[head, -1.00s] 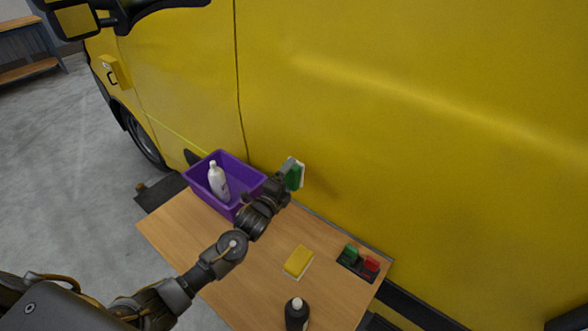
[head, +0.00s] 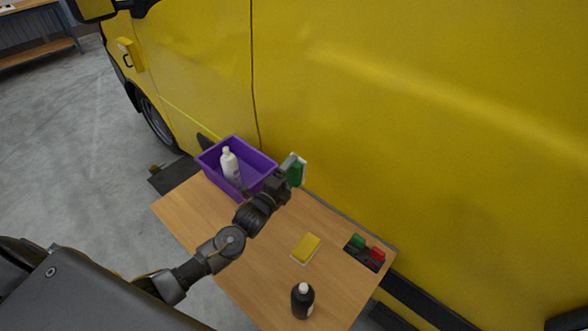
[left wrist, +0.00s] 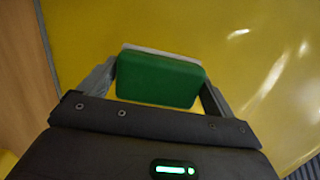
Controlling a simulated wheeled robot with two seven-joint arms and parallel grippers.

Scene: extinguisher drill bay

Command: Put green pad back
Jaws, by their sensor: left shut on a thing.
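The green pad (head: 295,174) has a white backing and is held up near the yellow van side, above the far edge of the table. My left gripper (head: 287,172) is shut on it. In the left wrist view the green pad (left wrist: 160,80) sits between the two fingers of my left gripper (left wrist: 158,85), with its white layer on the far side. A yellow pad (head: 306,247) with a white underside lies on the wooden table (head: 235,263). My right gripper is not in view.
A purple bin (head: 209,160) with a white bottle (head: 230,165) stands at the table's left end. A dark tray (head: 352,256) with a green block (head: 358,241) and a red block (head: 377,254) is at the right. A black bottle (head: 302,301) stands in front. The yellow van (head: 400,120) borders the table.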

